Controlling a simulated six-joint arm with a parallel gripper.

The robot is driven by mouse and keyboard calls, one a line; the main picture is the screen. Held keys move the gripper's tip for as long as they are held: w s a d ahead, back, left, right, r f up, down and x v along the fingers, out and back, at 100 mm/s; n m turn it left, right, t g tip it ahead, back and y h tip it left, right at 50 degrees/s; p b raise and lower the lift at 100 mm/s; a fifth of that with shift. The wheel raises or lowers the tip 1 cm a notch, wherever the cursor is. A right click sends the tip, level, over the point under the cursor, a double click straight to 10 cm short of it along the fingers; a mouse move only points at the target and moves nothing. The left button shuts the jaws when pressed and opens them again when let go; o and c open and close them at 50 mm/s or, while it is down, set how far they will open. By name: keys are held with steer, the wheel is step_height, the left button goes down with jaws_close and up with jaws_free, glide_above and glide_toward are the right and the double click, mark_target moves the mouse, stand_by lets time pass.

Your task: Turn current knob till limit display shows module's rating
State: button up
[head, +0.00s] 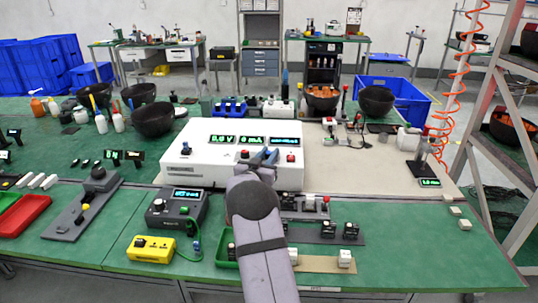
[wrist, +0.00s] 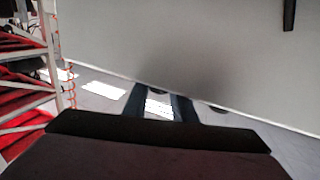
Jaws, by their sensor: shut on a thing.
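The left display (head: 222,140) seems to read 0.0 V and the middle one (head: 251,141) 0 mA. The right display (head: 285,142) is lit, but its digits are too small to read. My gripper (head: 264,158) is at the panel below the displays, shut on what seems to be the current knob, which my fingers and arm hide. I cannot make out the module's rating.
A dark meter box (head: 178,208) and a yellow device (head: 151,249) stand front left. Small parts lie on a dark strip (head: 318,237) right of my arm. The beige mat (head: 390,170) has free room.

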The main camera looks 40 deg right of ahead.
mark_target(269, 152)
steer(key=shift+s+f+n+t+y+b, duration=0.15)
steer(key=shift+n+t+y+b, duration=0.3)
steer(key=shift+b, duration=0.45)
steer(key=n+t+y+b, duration=0.2)
steer(key=t+b, duration=0.1)
steer(key=b, duration=0.2)
steer(key=shift+d+f, duration=0.1)
steer(key=n+t+y+b, duration=0.2)
steer(key=shift+y+b, duration=0.25)
steer(key=shift+b, duration=0.1)
steer(key=shift+r+n+t+y, duration=0.25)
steer(key=shift+n+t+y, duration=0.1)
steer(key=shift+n+y, duration=0.25)
steer(key=o, duration=1)
steer(key=shift+o, duration=0.2)
steer(key=shift+r, duration=0.15)
step_height(269, 152, up, 10)
steer(key=shift+f+p, duration=0.1)
steer(key=shift+p, duration=0.25)
